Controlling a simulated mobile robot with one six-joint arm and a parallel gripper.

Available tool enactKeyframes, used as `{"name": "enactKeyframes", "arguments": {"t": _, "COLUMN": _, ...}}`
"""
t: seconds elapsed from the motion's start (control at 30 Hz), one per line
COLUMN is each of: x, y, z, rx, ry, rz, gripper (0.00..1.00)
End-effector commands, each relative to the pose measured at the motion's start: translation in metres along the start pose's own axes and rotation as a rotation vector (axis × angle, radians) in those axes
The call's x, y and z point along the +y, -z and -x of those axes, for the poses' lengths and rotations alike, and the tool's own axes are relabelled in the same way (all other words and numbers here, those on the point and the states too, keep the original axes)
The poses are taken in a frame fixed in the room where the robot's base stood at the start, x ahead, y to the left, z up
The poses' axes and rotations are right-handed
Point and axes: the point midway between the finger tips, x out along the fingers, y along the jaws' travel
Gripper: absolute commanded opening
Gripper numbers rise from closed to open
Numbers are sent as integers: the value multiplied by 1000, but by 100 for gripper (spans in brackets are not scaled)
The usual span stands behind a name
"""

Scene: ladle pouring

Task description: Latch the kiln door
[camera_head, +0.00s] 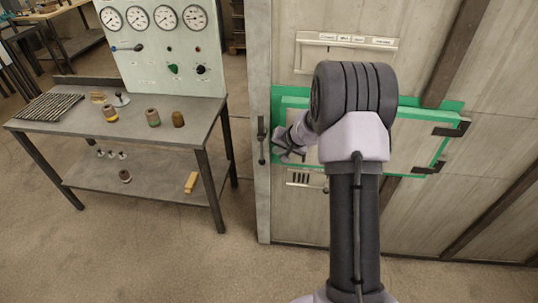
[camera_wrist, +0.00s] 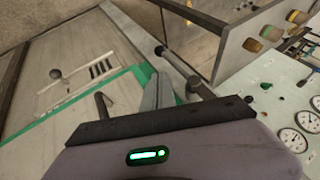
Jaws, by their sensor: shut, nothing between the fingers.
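The kiln door (camera_head: 296,104) is a pale panel with a green border, set in the kiln's front and hinged at the right. My arm hides its middle, and I cannot tell whether it sits fully flush. A dark latch lever (camera_head: 262,142) hangs roughly upright on the post left of the door. It also shows in the wrist view (camera_wrist: 178,66) as a bar just beyond the fingers. My gripper (camera_head: 283,155) is shut and empty at the door's left edge, a little right of the lever. In the wrist view my gripper (camera_wrist: 158,92) points toward the lever; contact is unclear.
A metal workbench (camera_head: 60,125) with several small jars (camera_head: 153,117) and a gauge panel (camera_head: 165,60) stands left of the kiln. Dark hinges (camera_head: 450,130) hold the door's right side. A slotted vent (camera_head: 302,178) lies below the door. Floor between bench and kiln is clear.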

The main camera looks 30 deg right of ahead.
Motion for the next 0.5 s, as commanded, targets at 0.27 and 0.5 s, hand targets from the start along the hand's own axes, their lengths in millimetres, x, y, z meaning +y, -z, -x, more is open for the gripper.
{"name": "enactKeyframes", "arguments": {"t": 0.27, "x": 0, "y": -2, "z": -50, "rx": -2, "ry": 1, "rz": 0, "gripper": 0}}
{"name": "enactKeyframes", "arguments": {"t": 0.5, "x": 0, "y": -1, "z": -88, "rx": -2, "ry": 0, "rz": 0, "gripper": 0}}
